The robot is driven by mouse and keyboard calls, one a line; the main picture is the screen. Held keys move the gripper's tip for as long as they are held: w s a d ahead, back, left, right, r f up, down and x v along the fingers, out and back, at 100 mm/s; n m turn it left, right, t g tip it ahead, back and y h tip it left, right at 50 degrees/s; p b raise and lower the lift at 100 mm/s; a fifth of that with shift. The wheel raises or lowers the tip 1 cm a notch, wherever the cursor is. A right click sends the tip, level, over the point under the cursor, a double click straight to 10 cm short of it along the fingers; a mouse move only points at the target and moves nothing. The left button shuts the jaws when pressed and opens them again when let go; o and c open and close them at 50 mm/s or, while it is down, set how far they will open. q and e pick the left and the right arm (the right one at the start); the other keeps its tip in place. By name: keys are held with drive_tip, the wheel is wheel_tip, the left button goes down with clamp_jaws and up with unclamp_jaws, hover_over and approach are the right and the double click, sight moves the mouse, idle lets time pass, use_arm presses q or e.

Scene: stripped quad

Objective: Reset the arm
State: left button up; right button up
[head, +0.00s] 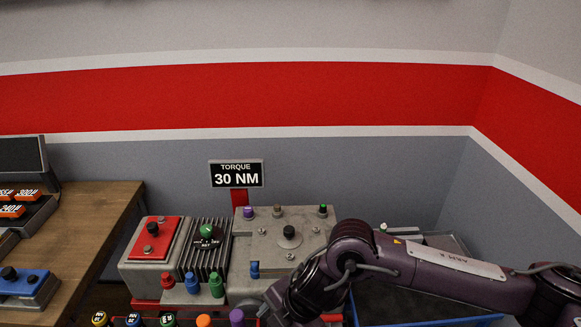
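One of my arms (440,265), dark purple, comes in from the right edge and reaches to the lower middle. Its joint (352,245) stands in front of the right part of a grey machine block. Its lower end runs toward the bottom edge, and no fingertips show. My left arm and gripper are not in view.
The grey machine block (275,235) has knobs, bolts and a red plate (157,238). A sign (236,174) reads "TORQUE 30 NM". Several coloured pegs line the front. A blue-rimmed bin (430,322) is behind my arm. A wooden table (95,215) stands left.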

drive_tip(key=s+a+r+m+t+y, duration=0.1)
drive_tip(key=a+r+m+t+y, duration=0.4)
drive_tip(key=a+r+m, duration=0.35)
drive_tip(key=w+d+f+m+t+h, duration=0.1)
drive_tip(key=d+f+m+h, duration=0.15)
drive_tip(key=d+m, duration=0.45)
drive_tip(key=d+f+m+t+h, duration=0.15)
drive_tip(key=d+m+h, duration=0.25)
drive_tip(key=d, duration=0.7)
drive_tip(key=s+d+f+m+g+h, duration=0.3)
drive_tip(key=s+d+f+m+g, duration=0.3)
drive_tip(key=s+d, duration=0.55)
drive_tip(key=s+d+f+b+x, duration=0.15)
drive_tip(key=s+x, duration=0.25)
drive_tip(key=x, duration=1.2)
drive_tip(key=s+d+b+x, duration=0.1)
drive_tip(key=s+b+x, duration=0.15)
drive_tip(key=x, duration=1.25)
drive_tip(key=s+d+f+n+g+b, duration=0.1)
drive_tip(key=s+d+f, duration=0.2)
drive_tip(key=s+f, duration=1.7)
wheel_tip(320, 180, down, 3)
drive_tip(key=shift+s+f+g+b, duration=0.1)
drive_tip(key=shift+s+g+b, duration=0.15)
drive_tip(key=shift+g+b, duration=0.15)
